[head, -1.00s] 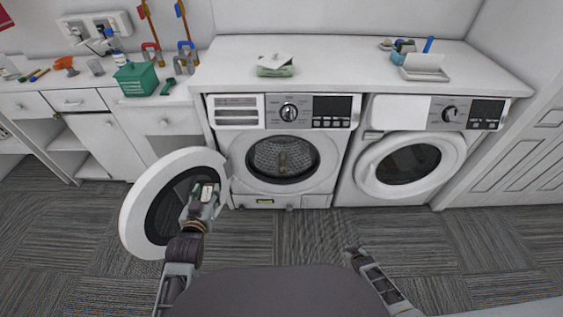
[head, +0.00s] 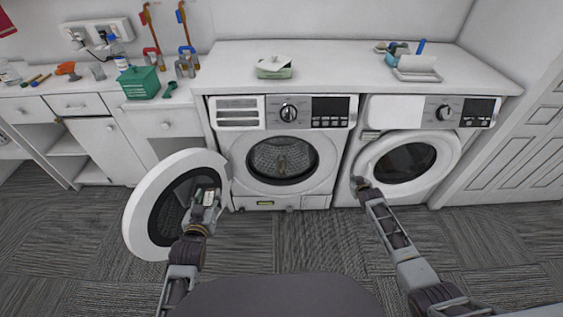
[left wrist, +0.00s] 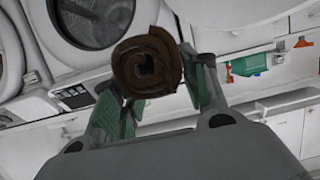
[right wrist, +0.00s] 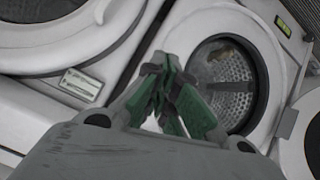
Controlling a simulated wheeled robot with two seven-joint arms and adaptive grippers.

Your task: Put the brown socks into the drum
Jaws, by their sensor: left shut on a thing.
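The brown socks (left wrist: 147,62) are a rolled bundle between the green finger pads of my left gripper (left wrist: 155,85). In the head view my left gripper (head: 209,196) is in front of the open round door of the left machine; the socks are hard to make out there. The drum (head: 282,160) of that machine is open to view, and it also shows in the right wrist view (right wrist: 228,85). A small brownish patch shows inside it; I cannot tell what it is. My right gripper (head: 358,184) is shut and empty, near the front of the right machine.
The open door (head: 140,212) swings out to the left of the drum. The right machine's door (head: 365,170) is shut. A counter above holds a green-and-white box (head: 273,68) and a tray (head: 416,75). A green bin (head: 138,82) stands on the left counter. The carpet in front is clear.

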